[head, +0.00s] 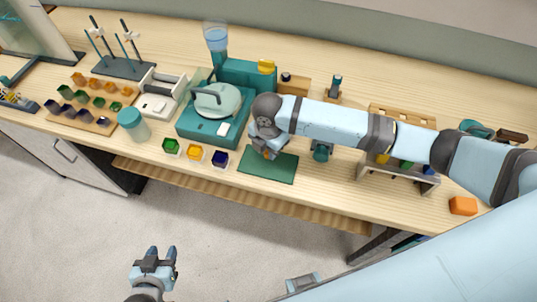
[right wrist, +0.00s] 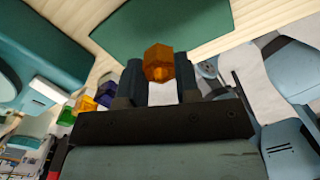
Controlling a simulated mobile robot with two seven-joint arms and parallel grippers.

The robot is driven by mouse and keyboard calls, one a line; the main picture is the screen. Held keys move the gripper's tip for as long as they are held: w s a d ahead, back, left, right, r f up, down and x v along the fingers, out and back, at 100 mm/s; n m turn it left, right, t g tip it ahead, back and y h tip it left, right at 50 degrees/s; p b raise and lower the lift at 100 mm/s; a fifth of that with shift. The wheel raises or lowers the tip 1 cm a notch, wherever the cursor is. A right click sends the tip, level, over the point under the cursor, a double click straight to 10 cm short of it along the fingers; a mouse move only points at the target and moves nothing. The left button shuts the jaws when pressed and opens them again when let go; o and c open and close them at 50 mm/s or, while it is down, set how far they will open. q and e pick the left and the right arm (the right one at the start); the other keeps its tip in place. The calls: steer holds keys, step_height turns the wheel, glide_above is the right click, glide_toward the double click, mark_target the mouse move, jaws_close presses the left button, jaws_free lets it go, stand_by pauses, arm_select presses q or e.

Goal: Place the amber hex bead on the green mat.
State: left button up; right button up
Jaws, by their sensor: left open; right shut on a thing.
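The green mat (head: 280,169) lies flat near the front edge of the bench; it also shows in the right wrist view (right wrist: 160,25). My right gripper (head: 266,153) is over the mat's upper left part, its fingers pointing down. In the right wrist view, its two dark fingers (right wrist: 160,80) are shut on the amber hex bead (right wrist: 158,62). The bead is small, orange and faceted, and sticks out past the fingertips. I cannot tell whether it touches the mat. My left gripper (head: 160,256) is open and empty, low over the floor in front of the bench.
Green (head: 171,147), yellow (head: 194,152) and dark blue (head: 220,158) hex cups stand left of the mat. A teal machine (head: 213,115) stands behind them. The mat's front part is clear.

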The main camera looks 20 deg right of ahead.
mark_target(269, 163)
steer(key=shift+f, duration=2.1)
steer(key=shift+f, duration=0.1)
steer(key=o, duration=1)
steer(key=shift+r, duration=6.15)
